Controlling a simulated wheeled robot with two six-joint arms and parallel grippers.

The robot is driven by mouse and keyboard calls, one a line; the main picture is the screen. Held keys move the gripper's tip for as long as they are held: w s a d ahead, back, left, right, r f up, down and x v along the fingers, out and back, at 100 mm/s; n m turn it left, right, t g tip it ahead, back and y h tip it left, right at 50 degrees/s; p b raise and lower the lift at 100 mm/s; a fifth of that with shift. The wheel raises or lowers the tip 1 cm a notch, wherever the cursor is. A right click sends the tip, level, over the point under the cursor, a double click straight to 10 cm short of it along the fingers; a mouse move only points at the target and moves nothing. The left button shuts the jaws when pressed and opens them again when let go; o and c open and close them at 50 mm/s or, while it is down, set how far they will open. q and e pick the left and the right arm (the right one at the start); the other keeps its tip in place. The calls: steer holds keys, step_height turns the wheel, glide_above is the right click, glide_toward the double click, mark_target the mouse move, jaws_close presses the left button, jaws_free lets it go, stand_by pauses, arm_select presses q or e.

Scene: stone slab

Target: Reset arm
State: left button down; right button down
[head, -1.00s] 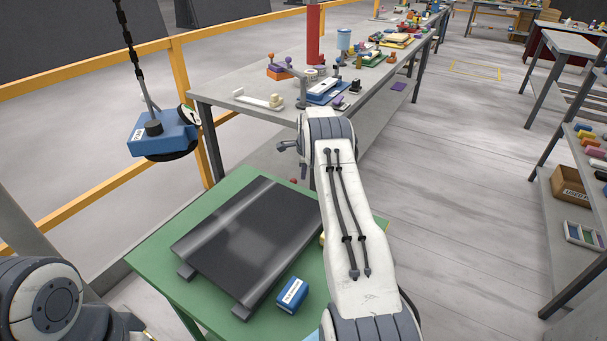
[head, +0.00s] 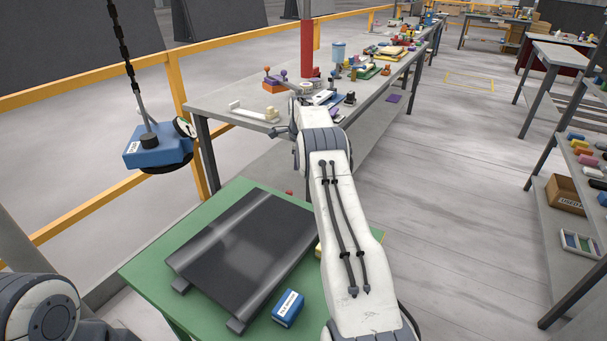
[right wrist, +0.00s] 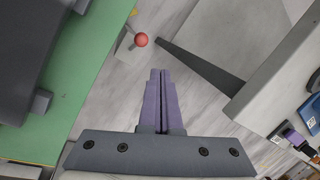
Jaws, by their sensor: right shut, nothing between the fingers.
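My right gripper (head: 275,132) shows small and partly hidden by its own wrist in the head view, in front of the grey workbench's near edge. In the right wrist view its two purple-grey fingers (right wrist: 160,72) are together, with nothing between them. My right arm stretches forward over the right side of the green table. Part of my left arm shows at the lower left of the head view; its gripper is out of the picture. A dark stone slab (head: 245,245) lies on the green table (head: 150,262).
A blue box (head: 288,308) sits beside the slab. A blue lifting device (head: 158,147) hangs from a chain at left. The grey workbench (head: 225,100) holds several tools. A red ball (right wrist: 141,40) on a stand is near my right fingers. Shelves stand right; floor between is clear.

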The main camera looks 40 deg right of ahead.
steer(key=shift+w+a+r, duration=0.15)
steer(key=shift+a+r, duration=0.05)
steer(key=shift+r, duration=0.2)
steer(key=a+r+n+y+p, duration=0.1)
steer(key=a+r+n, duration=0.3)
steer(key=a, duration=0.5)
steer(key=a+r+n+p, duration=0.1)
steer(key=a+r+n, duration=0.3)
steer(key=a, duration=0.5)
steer(key=s+a+r+n+p, duration=0.1)
steer(key=s+a+r+n, duration=0.25)
steer(key=a, duration=0.45)
steer(key=s+a+r+n, duration=0.3)
steer(key=s+a, duration=0.1)
steer(key=a, duration=0.4)
steer(key=s+a+r+n+g+y+p, duration=0.1)
steer(key=s+a+r+n, duration=0.3)
steer(key=s+a, duration=0.5)
steer(key=s+a+f+n+g+p, duration=0.1)
steer(key=s+n, duration=0.6)
steer(key=s, duration=0.7)
steer(key=s+a+f+n+p, duration=0.1)
steer(key=s+n, duration=0.6)
steer(key=s, duration=0.7)
steer(key=shift+s+f+g, duration=0.3)
steer(key=shift+s+g, duration=0.05)
steer(key=shift+g, duration=0.05)
